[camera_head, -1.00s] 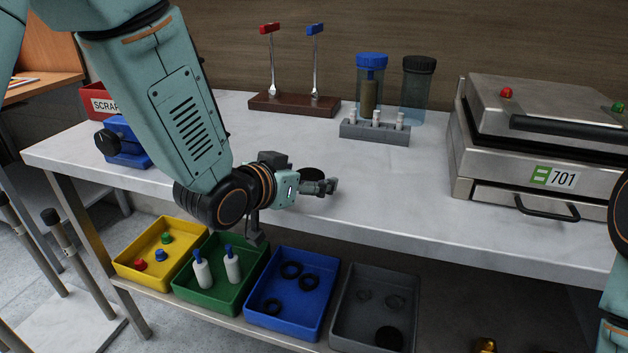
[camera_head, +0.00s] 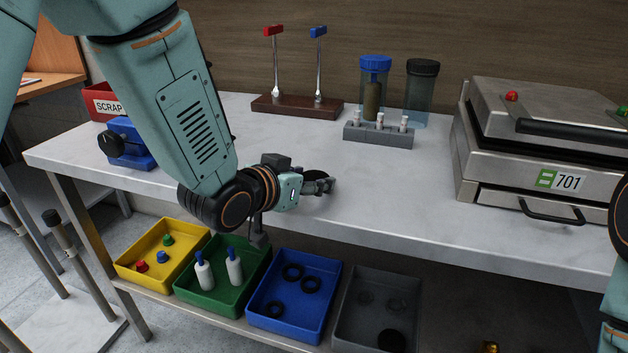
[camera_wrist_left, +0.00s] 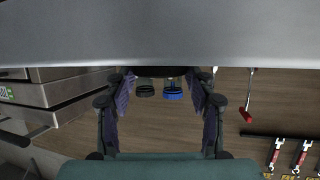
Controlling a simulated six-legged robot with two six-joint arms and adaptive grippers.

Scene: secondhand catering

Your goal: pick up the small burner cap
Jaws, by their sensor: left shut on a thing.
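The small burner cap (camera_head: 316,174) is a dark, flat round disc at the front of the white worktop. My left gripper (camera_head: 322,184) is at the cap, with its fingers around it. In the left wrist view the cap (camera_wrist_left: 160,72) shows as a dark, thin shape between the fingertips (camera_wrist_left: 160,80), which are shut on it. Whether it touches the worktop is hard to tell. My right gripper is out of view; only part of my right arm shows at the right edge.
A steel press marked 701 (camera_head: 565,181) stands at the right of the worktop (camera_head: 400,190). A grey rack (camera_head: 378,134), two jars and a tool stand (camera_head: 298,107) are behind. Yellow, green, blue (camera_head: 325,310) and grey bins sit on the shelf below. The worktop right of my gripper is clear.

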